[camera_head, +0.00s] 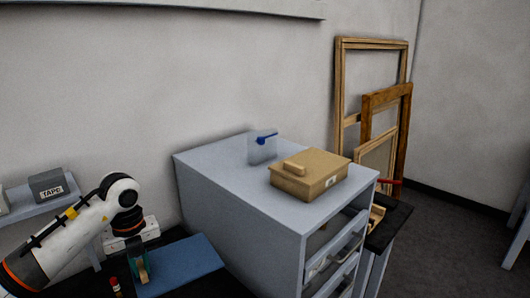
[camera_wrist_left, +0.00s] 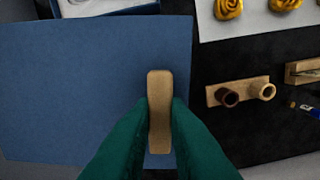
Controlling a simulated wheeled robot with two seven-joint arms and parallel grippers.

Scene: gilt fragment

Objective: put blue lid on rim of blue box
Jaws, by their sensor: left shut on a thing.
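The blue lid (camera_wrist_left: 70,85) is a flat blue panel with a tan wooden handle (camera_wrist_left: 159,110). My left gripper (camera_wrist_left: 159,125) is shut on that handle, its green fingers on either side of it. In the head view the lid (camera_head: 190,265) lies flat-looking at the lower left, with my left gripper (camera_head: 143,275) over its left part. Whether the lid touches the surface below cannot be told. At the top left of the wrist view a blue edge (camera_wrist_left: 52,8) around a pale inside shows, perhaps the blue box; most of it is cut off. My right gripper is not seen.
A grey cabinet (camera_head: 230,220) with a cardboard box (camera_head: 315,180) on top stands to the right of the lid. A shelf with a tape box (camera_head: 50,185) is at the left. Wooden holders (camera_wrist_left: 240,92) and gold ornaments (camera_wrist_left: 228,9) lie right of the lid.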

